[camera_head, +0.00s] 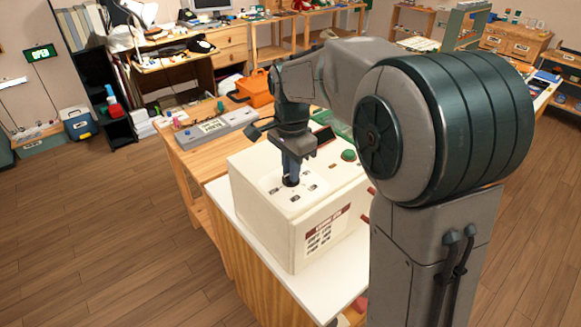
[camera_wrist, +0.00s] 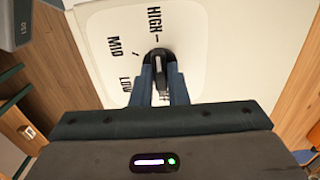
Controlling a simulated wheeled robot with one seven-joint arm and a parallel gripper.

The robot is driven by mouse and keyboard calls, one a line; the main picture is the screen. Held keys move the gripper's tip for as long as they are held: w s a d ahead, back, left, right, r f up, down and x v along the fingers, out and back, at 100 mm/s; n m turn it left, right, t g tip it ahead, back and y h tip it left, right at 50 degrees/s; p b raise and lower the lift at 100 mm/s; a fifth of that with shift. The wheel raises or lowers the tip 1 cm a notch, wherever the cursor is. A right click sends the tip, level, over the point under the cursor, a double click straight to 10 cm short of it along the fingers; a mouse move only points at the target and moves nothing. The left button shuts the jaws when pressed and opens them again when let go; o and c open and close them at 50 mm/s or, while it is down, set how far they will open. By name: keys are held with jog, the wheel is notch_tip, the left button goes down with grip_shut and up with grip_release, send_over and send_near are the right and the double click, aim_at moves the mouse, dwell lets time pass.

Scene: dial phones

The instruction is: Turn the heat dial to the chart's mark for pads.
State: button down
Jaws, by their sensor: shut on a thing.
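The heat dial (camera_wrist: 157,56) is a dark knob on a white plate, with HIGH, MID and LOW printed around it and another word partly hidden by my fingers. It also shows in the head view (camera_head: 290,182) on top of a cream box (camera_head: 262,192). My gripper (camera_wrist: 158,72) points down at the dial and is shut on it, a finger on each side; it also shows in the head view (camera_head: 291,176). Which mark the dial points to I cannot tell. A printed chart (camera_head: 321,236) with a dark red header is on the box's front; its rows are too small to read.
A green button (camera_head: 348,155) is on the box top, right of my gripper. The box stands on a white-topped bench (camera_head: 228,205). A grey device (camera_head: 215,128) and an orange case (camera_head: 256,89) are on the wooden table behind. Open floor lies left.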

jog(key=shift+s, duration=0.1)
jog(key=c, duration=1.4)
grip_release()
jog(key=shift+c, duration=0.2)
notch_tip(320, 180, up, 14)
jog(key=shift+f, duration=0.15)
jog(key=s+d+f+n+t, duration=0.1)
jog(key=s+d+f+n, duration=0.3)
jog(key=s+f, duration=0.3)
jog(key=s+d+f+n+t, duration=0.2)
jog(key=s+d+f+n, duration=0.3)
jog(key=s, duration=0.8)
notch_tip(320, 180, down, 2)
jog(key=n, duration=0.2)
jog(key=shift+s+d+f+n, duration=0.2)
jog(key=shift+d+n, duration=0.1)
